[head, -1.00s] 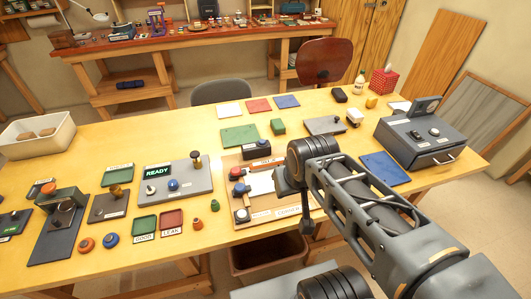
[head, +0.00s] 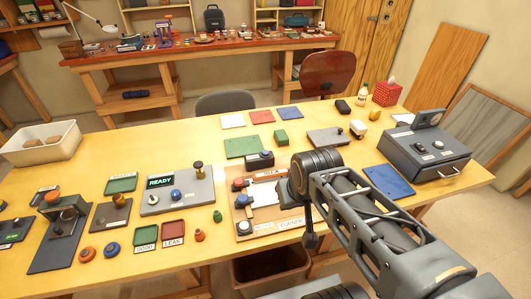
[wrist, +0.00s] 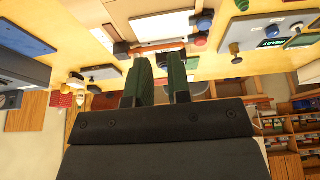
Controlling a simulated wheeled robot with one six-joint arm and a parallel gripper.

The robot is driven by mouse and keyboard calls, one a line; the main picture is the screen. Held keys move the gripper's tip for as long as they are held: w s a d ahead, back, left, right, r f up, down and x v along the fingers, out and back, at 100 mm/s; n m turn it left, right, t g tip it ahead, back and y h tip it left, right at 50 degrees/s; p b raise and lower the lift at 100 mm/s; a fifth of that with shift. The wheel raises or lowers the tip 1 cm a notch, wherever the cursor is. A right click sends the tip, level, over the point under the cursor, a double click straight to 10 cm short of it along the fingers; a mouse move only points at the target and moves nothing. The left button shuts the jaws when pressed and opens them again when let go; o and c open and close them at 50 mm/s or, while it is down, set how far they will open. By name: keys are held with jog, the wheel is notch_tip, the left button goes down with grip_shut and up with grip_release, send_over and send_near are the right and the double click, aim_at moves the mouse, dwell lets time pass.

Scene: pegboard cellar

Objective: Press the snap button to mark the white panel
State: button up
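A tan fixture board (head: 255,232) lies at the table's front middle and holds a white panel (head: 264,193), partly hidden by my arm. A red knob (head: 238,184) and a blue knob (head: 241,201) sit at the panel's left. A round pale-topped button (head: 244,228) is at the board's front left corner; I cannot read which is the snap button. In the wrist view the white panel (wrist: 158,27) is beyond my fingers. My gripper (wrist: 160,82) has its green-padded fingers apart, with nothing between them. In the head view my gripper (head: 311,240) hangs at the board's right front, apart from the knobs.
A grey READY station (head: 190,203) and green and red trays stand to the left. A black block (head: 260,160) is behind the board. A blue plate (head: 388,181) and a grey box (head: 425,150) are to the right. A bin (head: 270,265) stands below the table's front edge.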

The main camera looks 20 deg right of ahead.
grip_shut()
dwell(1.2)
